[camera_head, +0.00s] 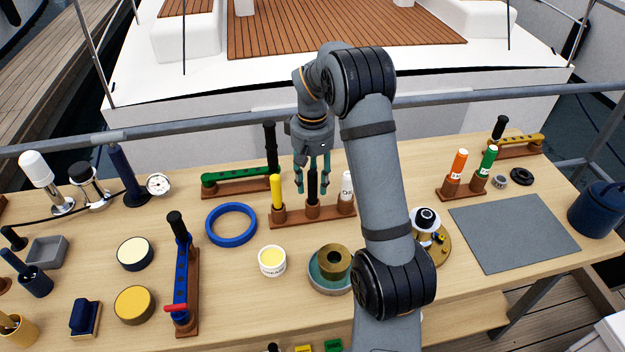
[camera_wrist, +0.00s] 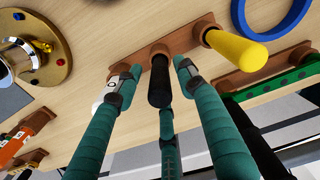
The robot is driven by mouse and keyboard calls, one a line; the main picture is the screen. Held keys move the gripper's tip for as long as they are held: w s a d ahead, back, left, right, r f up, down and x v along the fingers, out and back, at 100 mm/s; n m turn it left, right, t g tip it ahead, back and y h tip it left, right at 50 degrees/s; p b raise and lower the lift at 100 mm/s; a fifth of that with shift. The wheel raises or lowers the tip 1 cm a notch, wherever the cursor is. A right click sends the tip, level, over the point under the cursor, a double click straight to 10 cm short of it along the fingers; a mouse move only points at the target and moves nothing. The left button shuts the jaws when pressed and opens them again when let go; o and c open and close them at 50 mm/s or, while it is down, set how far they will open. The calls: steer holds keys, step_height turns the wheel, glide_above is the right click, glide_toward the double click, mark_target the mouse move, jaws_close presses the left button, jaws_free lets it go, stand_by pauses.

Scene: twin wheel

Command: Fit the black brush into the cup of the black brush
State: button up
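The black brush (camera_head: 312,187) stands upright at the middle cup (camera_head: 313,212) of a brown rack, between a yellow-handled brush (camera_head: 276,190) and a white-handled one (camera_head: 347,186). In the wrist view the black handle (camera_wrist: 159,88) lines up with the brown middle cup (camera_wrist: 160,50), and its lower end is inside the rim; how deep I cannot tell. My gripper (camera_head: 312,184) points down over it, with green fingers on either side of the handle. In the wrist view my gripper (camera_wrist: 157,78) is open, with gaps between fingertips and handle.
A blue ring (camera_head: 231,226) and a grease tin (camera_head: 272,262) lie left and in front of the rack. A green bar (camera_head: 236,182) with an upright black handle stands behind left. A grey mat (camera_head: 515,233) lies bare at right.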

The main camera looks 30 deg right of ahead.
step_height(320, 180, up, 12)
steer(key=shift+r, duration=0.1)
stand_by(0.6)
stand_by(0.4)
step_height(320, 180, down, 12)
steer(key=shift+f, duration=0.2)
steer(key=shift+r+p, duration=0.4)
steer(key=shift+r, duration=0.15)
steer(key=shift+a, duration=0.1)
